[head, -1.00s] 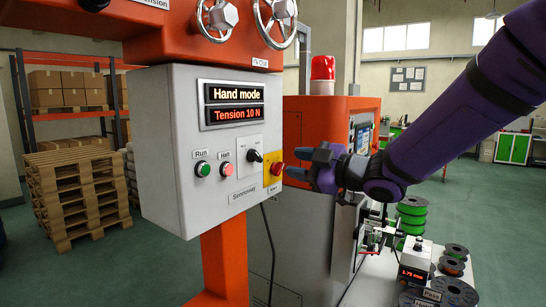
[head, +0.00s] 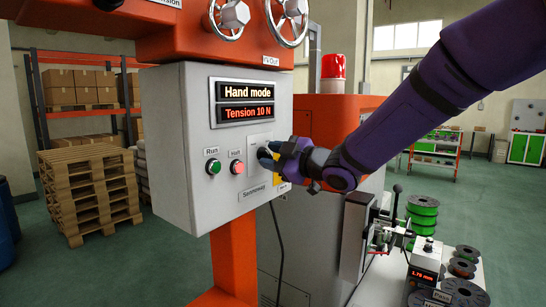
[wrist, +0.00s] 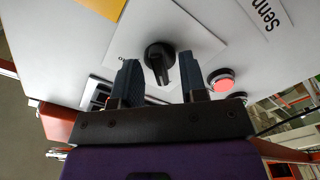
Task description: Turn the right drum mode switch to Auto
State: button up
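The mode switch is a black rotary knob (wrist: 159,60) on a white plate, seen in the wrist view. In the head view its white plate (head: 258,140) shows on the grey control box (head: 170,150), but my gripper hides the knob. My gripper (head: 270,154) is at the panel face in front of the switch. In the wrist view my gripper (wrist: 162,80) is open, with one finger on each side of the knob's lower part and gaps on both sides. The display (head: 247,92) reads "Hand mode".
A green Run button (head: 213,167) and a red Halt button (head: 237,167) sit left of the switch. The yellow plate (head: 280,186) is partly hidden behind my gripper. An orange machine (head: 335,120) with a red beacon (head: 334,67) stands behind on the right.

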grip_shut()
jog(key=shift+m, duration=0.4)
jog(key=m, duration=0.3)
jog(key=shift+m, duration=0.4)
jog(key=m, duration=0.4)
jog(key=shift+m, duration=0.3)
jog(key=m, duration=0.8)
jog(key=shift+m, duration=0.3)
